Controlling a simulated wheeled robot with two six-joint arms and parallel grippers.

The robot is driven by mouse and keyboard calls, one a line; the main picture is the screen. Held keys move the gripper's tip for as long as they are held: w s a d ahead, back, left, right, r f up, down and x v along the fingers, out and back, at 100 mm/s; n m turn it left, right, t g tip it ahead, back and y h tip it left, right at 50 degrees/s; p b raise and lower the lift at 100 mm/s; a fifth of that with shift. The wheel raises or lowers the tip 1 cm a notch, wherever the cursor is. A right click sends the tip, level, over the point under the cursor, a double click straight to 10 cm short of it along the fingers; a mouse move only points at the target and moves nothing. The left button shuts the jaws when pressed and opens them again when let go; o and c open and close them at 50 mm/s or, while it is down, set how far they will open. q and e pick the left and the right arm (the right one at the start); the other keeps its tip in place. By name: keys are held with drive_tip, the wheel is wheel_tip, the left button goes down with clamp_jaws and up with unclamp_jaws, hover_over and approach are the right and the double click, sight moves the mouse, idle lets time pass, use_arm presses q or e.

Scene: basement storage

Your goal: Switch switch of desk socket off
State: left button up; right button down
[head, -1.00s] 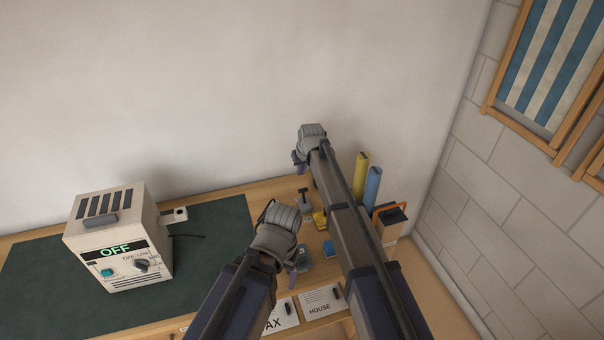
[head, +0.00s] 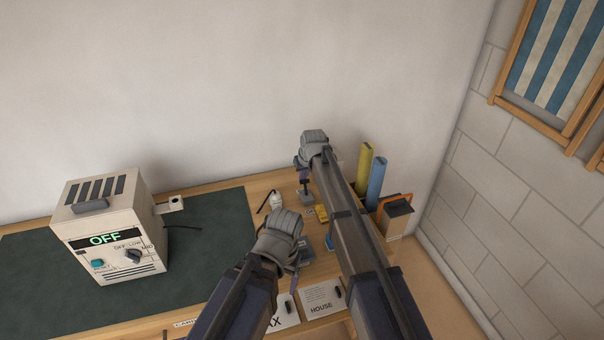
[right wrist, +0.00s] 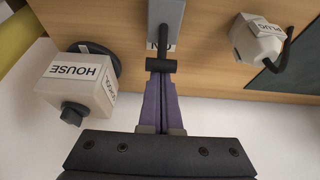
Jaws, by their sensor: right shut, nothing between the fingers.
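A grey block with a black T-handled lever (head: 306,195) stands on the desk near the wall. In the right wrist view the lever's crossbar (right wrist: 160,66) lies at my fingertips, with a partly covered "ON" label beside it. I take this for the desk socket's switch. My right gripper (head: 298,163) is shut and empty above the lever. Its purple fingers (right wrist: 161,78) meet or nearly meet the crossbar; touching I cannot tell. My left gripper (head: 296,258) is over the desk nearer to me, its fingers mostly hidden.
A white plug (right wrist: 257,40) with a dark cord lies to one side, a white "HOUSE" box (right wrist: 78,84) with a knob to the other. A beige device (head: 105,230) reading OFF sits on a green mat (head: 220,240). Yellow (head: 362,168) and blue (head: 375,182) cylinders stand right of my arm.

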use_arm(q)
drive_tip(key=shift+s+f, duration=0.1)
drive_tip(key=shift+f, duration=0.15)
use_arm(e)
drive_tip(key=shift+s, duration=0.15)
